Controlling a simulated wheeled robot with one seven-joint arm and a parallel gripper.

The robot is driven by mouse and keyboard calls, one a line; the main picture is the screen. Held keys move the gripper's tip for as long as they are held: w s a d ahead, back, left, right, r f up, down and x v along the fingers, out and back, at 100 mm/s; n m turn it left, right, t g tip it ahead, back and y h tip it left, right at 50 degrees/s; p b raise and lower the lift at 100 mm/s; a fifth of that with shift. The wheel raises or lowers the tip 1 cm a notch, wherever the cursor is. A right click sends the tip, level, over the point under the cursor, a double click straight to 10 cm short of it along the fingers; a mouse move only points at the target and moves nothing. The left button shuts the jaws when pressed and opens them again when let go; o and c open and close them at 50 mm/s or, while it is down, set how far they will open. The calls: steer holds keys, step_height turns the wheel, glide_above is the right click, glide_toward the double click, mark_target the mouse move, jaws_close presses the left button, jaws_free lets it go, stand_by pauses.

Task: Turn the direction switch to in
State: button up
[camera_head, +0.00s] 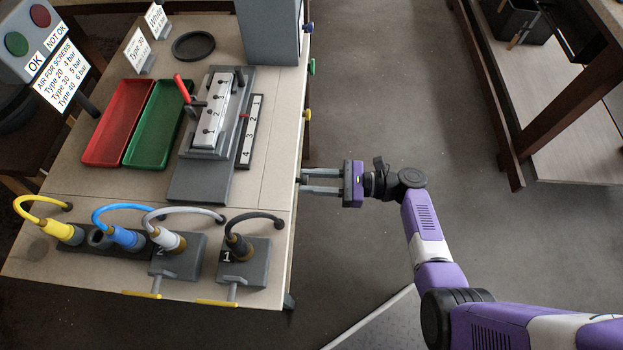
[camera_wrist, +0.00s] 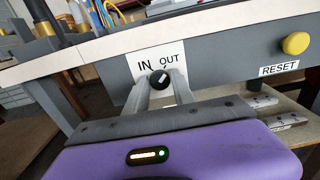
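The direction switch (camera_wrist: 159,79) is a black round knob on the grey front panel, below a white label (camera_wrist: 158,62) reading IN on the left and OUT on the right. Its pale mark points up and right, towards OUT. My gripper (camera_wrist: 161,76) faces the panel with one finger on each side of the knob. The fingers are apart; I cannot tell whether they touch the knob. In the head view my gripper (camera_head: 301,181) is at the table's right edge, where the knob is barely visible.
A yellow button (camera_wrist: 295,43) above a RESET label (camera_wrist: 279,69) is right of the switch. The workbench (camera_head: 270,190) carries a clamp fixture (camera_head: 213,125), red (camera_head: 118,125) and green (camera_head: 155,125) trays, and cabled connectors. The floor right of the bench is clear around my arm.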

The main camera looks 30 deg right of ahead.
jaws_close()
steer(key=shift+n, duration=0.4)
steer(key=shift+d+n+b, duration=0.1)
steer(key=shift+n+b, duration=4.35)
steer(key=shift+n, duration=4.05)
steer(key=o, duration=0.5)
jaws_free()
